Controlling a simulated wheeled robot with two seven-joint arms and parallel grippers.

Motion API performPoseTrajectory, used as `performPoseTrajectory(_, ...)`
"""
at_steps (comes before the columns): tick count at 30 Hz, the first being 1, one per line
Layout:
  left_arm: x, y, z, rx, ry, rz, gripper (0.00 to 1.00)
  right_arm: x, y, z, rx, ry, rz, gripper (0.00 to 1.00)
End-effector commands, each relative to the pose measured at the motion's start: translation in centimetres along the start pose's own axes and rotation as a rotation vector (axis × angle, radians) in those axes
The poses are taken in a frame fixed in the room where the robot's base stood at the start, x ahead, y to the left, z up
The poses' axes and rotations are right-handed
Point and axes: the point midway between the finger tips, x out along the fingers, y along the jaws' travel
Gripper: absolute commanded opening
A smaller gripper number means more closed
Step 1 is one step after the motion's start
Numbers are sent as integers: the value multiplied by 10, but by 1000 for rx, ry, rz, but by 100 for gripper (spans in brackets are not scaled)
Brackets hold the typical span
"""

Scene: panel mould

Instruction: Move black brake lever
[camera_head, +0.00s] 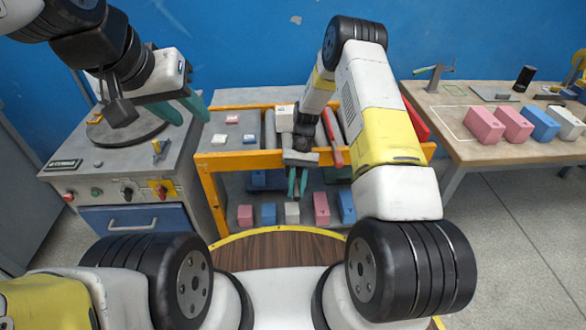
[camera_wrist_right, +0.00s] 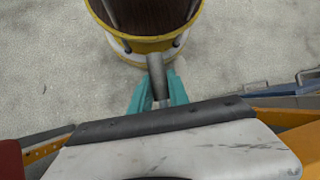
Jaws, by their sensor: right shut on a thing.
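My right gripper (camera_head: 297,183) hangs at the front of the orange-framed cart (camera_head: 207,187), its teal fingers pointing down. In the right wrist view the right gripper (camera_wrist_right: 158,94) is shut on a dark grey bar (camera_wrist_right: 155,66), which looks like the black brake lever. The bar sticks out between the fingers, towards the round yellow-rimmed base. In the head view the lever is too small to tell from the fingers. My left gripper (camera_head: 188,110) is open and empty, above the right side of the grey machine cabinet.
The grey cabinet (camera_head: 180,175) with a turntable (camera_head: 105,130) stands left of the cart. Pink and blue blocks (camera_head: 268,213) lie on the cart's lower shelf. A wooden table (camera_head: 455,150) with pink, blue and white blocks stands at the right. Open floor lies below that table.

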Motion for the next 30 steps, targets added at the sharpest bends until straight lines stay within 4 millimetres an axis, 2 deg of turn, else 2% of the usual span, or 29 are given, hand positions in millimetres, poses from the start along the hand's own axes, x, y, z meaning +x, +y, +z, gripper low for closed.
performPoseTrajectory(18,0,0,0,0,0,0,36,-4,0,2,8,-51,-5,0)
performPoseTrajectory(19,0,0,0,0,0,0,36,-4,0,2,8,-51,-5,25)
performPoseTrajectory(22,0,0,0,0,0,0,36,-4,0,2,8,-50,-5,43)
performPoseTrajectory(30,0,0,0,0,0,0,36,-4,-1,2,8,-50,-5,43)
